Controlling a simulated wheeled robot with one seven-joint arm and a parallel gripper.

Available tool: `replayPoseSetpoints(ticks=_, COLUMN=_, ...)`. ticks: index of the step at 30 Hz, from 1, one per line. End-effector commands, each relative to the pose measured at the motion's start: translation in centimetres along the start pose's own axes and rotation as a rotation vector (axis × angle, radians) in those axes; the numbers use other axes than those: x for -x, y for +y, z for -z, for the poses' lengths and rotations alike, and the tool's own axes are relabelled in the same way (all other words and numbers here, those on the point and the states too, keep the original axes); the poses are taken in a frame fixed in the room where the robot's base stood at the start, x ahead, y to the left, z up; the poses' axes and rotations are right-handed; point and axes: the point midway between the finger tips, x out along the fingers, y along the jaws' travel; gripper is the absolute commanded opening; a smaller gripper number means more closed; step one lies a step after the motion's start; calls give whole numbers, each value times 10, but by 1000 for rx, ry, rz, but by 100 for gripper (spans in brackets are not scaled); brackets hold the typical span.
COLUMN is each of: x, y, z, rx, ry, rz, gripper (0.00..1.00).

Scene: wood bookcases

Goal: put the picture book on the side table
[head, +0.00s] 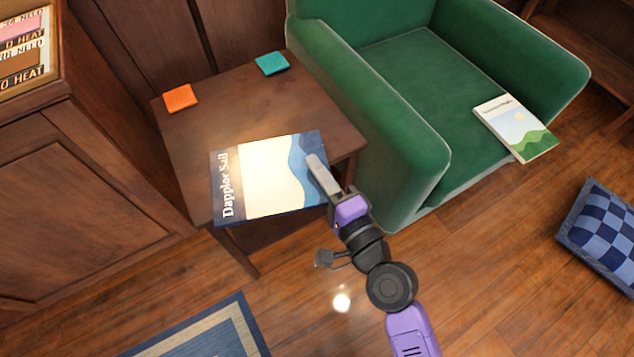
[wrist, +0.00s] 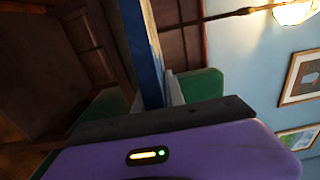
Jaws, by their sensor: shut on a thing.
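The picture book (head: 265,178), with a cream and blue cover lettered "Dapplor Sail", lies flat over the front part of the wooden side table (head: 205,128) in the head view. Its near edge reaches the table's front edge; I cannot tell whether it rests on the top or hovers just above. My gripper (head: 318,172) is shut on the book's right edge, one finger showing on top of the cover. In the wrist view the book (wrist: 146,60) shows edge-on as a blue strip rising from the gripper (wrist: 165,100). The lower finger is hidden in the head view.
An orange square (head: 180,98) and a teal square (head: 272,63) lie at the table's back. A green armchair (head: 400,120) stands close on the right, with another book (head: 515,128) on it. A wooden cabinet (head: 75,190) stands left. A checkered cushion (head: 603,230) lies on the floor.

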Motion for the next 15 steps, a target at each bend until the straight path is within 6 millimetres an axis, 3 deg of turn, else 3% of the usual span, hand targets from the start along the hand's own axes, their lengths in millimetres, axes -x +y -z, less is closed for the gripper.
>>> replayPoseSetpoints(ticks=7, x=0, y=37, z=0, rx=-2, ry=0, rz=0, gripper=0)
replayPoseSetpoints(ticks=15, x=0, y=37, z=0, rx=0, ry=1, rz=1, gripper=0)
